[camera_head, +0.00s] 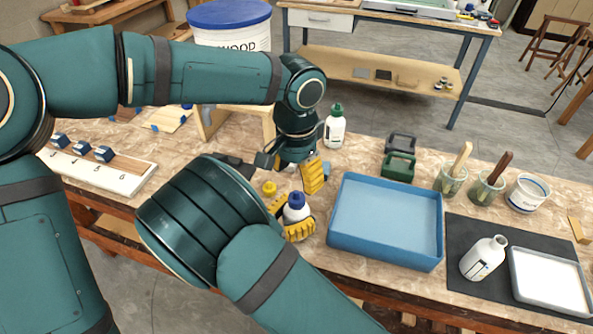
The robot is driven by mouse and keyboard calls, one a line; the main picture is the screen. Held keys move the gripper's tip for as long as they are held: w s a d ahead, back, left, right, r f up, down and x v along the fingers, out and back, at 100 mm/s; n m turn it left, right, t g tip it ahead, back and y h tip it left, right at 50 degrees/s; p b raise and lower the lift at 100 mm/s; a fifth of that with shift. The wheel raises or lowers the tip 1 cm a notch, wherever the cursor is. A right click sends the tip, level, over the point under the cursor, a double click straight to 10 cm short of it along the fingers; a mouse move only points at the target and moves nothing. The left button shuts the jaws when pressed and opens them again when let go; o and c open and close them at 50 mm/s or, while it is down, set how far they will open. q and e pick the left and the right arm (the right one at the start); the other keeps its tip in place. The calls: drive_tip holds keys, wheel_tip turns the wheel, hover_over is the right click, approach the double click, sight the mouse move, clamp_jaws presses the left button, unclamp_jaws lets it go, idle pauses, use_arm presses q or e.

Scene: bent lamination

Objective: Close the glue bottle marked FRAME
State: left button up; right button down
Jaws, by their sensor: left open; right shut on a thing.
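A white bottle with a blue cap (296,208) stands between the yellow fingers of my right gripper (290,217), which is shut on it. The blue cap sits on top; I cannot tell how tight it is. My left gripper (293,183) is open just above and behind this cap, pointing down, with nothing visible between its fingers. A white bottle with a green cap (335,128) stands farther back. No bottle's label can be read as FRAME here.
A blue tray (386,255) lies right of my grippers. Green and dark clamp-like blocks (399,166), brush jars (450,180), a white tub (527,193) and a white tray (549,281) fill the right. A wooden stand with a large tub (230,35) is behind my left arm.

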sight(297, 191)
use_arm(q)
drive_tip(key=shift+r+n, duration=0.1)
drive_tip(key=shift+n, duration=0.4)
drive_tip(key=shift+f, duration=4.05)
clamp_jaws()
